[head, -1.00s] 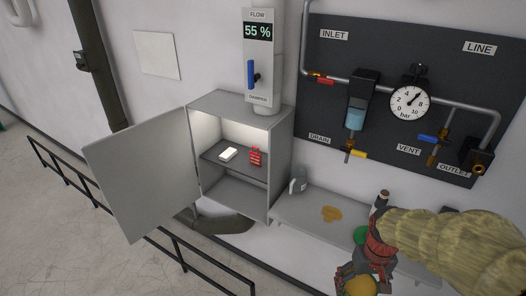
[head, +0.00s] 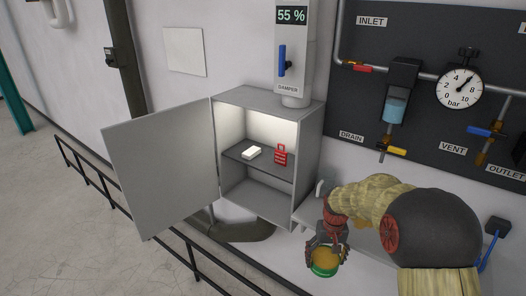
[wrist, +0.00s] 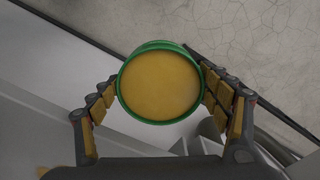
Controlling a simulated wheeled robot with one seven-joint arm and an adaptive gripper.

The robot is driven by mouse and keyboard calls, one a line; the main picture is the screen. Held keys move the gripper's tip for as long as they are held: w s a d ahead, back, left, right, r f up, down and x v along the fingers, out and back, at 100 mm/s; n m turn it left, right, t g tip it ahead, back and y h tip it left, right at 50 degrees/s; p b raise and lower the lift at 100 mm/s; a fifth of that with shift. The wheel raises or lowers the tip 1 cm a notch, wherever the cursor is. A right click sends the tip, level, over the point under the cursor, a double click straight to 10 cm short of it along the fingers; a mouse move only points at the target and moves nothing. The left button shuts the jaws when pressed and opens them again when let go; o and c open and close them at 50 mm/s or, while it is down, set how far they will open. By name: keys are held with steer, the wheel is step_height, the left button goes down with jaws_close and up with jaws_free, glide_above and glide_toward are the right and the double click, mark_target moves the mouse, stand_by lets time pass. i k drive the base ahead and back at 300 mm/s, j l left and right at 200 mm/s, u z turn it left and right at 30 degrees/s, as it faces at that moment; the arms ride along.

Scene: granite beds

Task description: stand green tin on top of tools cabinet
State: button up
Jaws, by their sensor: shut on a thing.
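The green tin (head: 324,271) has a green rim and a yellow-orange face. My gripper (head: 326,254) is shut on it, in front of and to the lower right of the cabinet in the head view. In the wrist view the tin (wrist: 160,87) sits between the two padded fingers (wrist: 160,95), its round face towards the camera. The grey cabinet (head: 265,98) is on the wall with its door (head: 160,165) swung open to the left. Its top is flat, with the damper column rising at the back right. The tin is apart from the cabinet and lower than its top.
Inside the cabinet, a white block (head: 251,152) and a red lock-like item (head: 281,155) sit on the shelf. The damper column (head: 293,60) takes up part of the cabinet top; the front left is clear. A black rail (head: 180,258) runs in front. A gauge panel (head: 430,110) is at right.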

mark_target(252, 95)
steer(key=i+j+z, duration=0.1)
steer(key=j, duration=0.4)
steer(key=i+j+z, duration=0.15)
steer(key=j, duration=0.35)
steer(key=i+j+z, duration=0.1)
steer(key=j, duration=0.4)
steer(key=j+z, duration=0.15)
steer(key=j, duration=0.4)
steer(key=i, duration=0.05)
